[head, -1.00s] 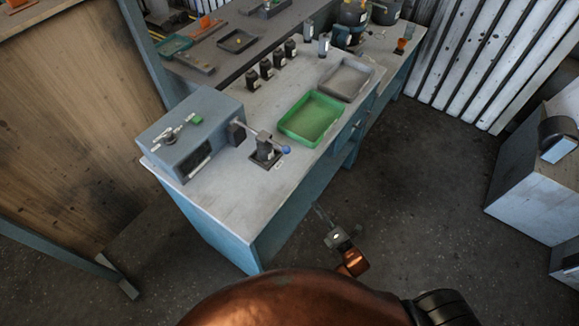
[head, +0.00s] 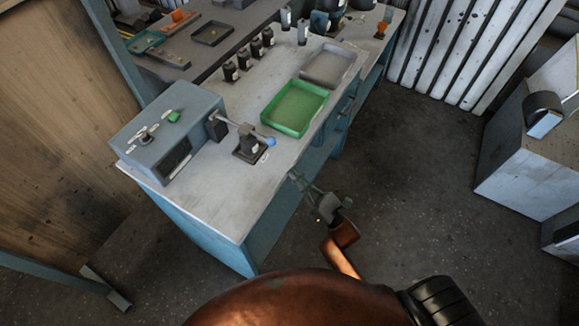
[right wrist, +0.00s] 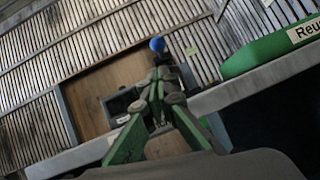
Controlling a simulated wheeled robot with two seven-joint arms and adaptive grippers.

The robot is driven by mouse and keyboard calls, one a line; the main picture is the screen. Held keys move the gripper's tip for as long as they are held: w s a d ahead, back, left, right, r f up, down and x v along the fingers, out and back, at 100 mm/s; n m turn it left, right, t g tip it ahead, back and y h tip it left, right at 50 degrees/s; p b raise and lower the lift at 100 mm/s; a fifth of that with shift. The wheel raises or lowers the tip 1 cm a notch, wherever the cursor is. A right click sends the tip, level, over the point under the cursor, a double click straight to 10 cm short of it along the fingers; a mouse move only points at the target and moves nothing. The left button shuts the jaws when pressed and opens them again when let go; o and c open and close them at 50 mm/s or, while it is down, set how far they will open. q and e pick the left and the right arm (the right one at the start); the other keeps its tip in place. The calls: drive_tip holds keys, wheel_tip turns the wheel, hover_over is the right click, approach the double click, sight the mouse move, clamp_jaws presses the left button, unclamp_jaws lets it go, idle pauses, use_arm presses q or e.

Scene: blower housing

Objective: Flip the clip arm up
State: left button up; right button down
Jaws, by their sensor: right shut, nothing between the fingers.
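A pale arm (head: 240,127) with a blue ball knob (head: 270,141) at its end is on a dark clamp (head: 249,152) on the bench, beside the blue-grey housing box (head: 170,132). The arm lies nearly level, knob toward the bench's front edge. In the right wrist view the blue knob (right wrist: 157,44) shows just beyond the fingertips, and the fingers hide part of the clamp. My right gripper (head: 297,177) is shut and empty, in front of the bench edge and apart from the knob. It also shows in the wrist view (right wrist: 160,85). My left gripper is not in view.
A green tray (head: 274,119) and a grey tray (head: 309,79) lie on the bench (head: 215,205) behind the clamp. Several dark bottles (head: 254,50) stand along the bench's far side. The floor right of the bench is clear.

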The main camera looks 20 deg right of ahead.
drive_tip(key=x, duration=0.8)
drive_tip(key=shift+w+a+r, duration=0.15)
drive_tip(key=shift+w, duration=0.15)
